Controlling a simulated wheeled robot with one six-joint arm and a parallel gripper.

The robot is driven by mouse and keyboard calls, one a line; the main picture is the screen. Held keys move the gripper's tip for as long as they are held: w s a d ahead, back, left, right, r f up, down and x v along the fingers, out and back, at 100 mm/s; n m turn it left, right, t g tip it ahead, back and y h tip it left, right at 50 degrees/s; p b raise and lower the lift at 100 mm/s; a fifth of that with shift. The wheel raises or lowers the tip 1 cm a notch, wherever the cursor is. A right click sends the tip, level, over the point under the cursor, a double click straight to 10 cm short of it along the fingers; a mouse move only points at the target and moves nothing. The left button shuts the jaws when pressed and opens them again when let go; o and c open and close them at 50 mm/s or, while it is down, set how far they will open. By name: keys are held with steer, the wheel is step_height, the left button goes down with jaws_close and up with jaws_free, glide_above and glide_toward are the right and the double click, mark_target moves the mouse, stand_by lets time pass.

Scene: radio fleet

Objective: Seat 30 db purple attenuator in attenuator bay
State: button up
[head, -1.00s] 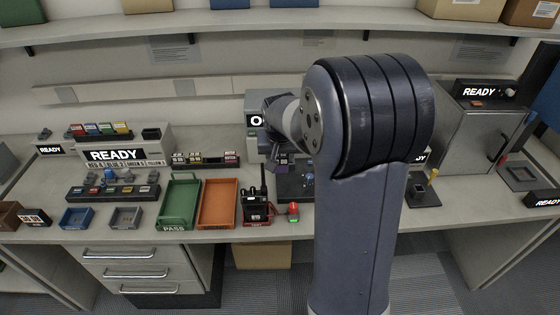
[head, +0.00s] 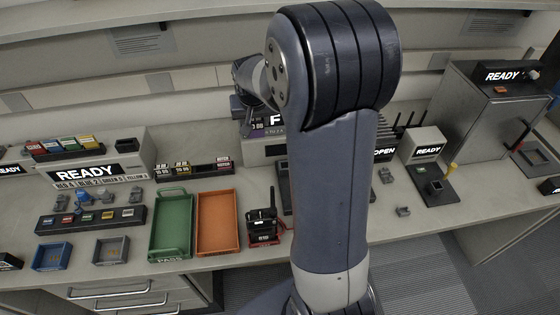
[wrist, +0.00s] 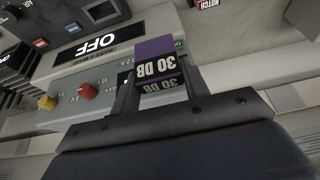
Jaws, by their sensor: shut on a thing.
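My gripper (wrist: 160,95) is shut on the purple 30 dB attenuator (wrist: 154,47), a small block with a purple top and a dark face with white "30 DB" lettering. In the wrist view it is held between the fingers in front of a grey unit with an "OFF" display. In the head view the purple attenuator (head: 257,131) shows small at my gripper (head: 255,117), left of my large arm link, overlapping the grey unit. I cannot make out the attenuator bay for certain; my arm hides part of the bench.
The grey unit (wrist: 75,108) carries a red knob (wrist: 88,90) and a yellow knob (wrist: 47,102). A labelled rack (head: 194,169) stands left of my gripper. A green tray (head: 172,225), an orange tray (head: 215,222) and a radio (head: 265,226) lie nearer the bench front.

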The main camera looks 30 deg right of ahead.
steer(key=shift+b+x, duration=0.35)
steer(key=shift+x, duration=0.4)
steer(key=shift+s+a+f+b, duration=0.1)
steer(key=shift+s+f+b, duration=0.1)
steer(key=shift+s+b, duration=0.15)
steer(key=b, duration=0.8)
glide_above(260, 179)
step_height(260, 179, down, 9)
step_height(260, 179, down, 9)
steer(key=shift+f, duration=0.1)
steer(key=shift+f, duration=0.2)
steer(key=o, duration=1)
steer(key=shift+s, duration=0.1)
steer(key=shift+r, duration=0.15)
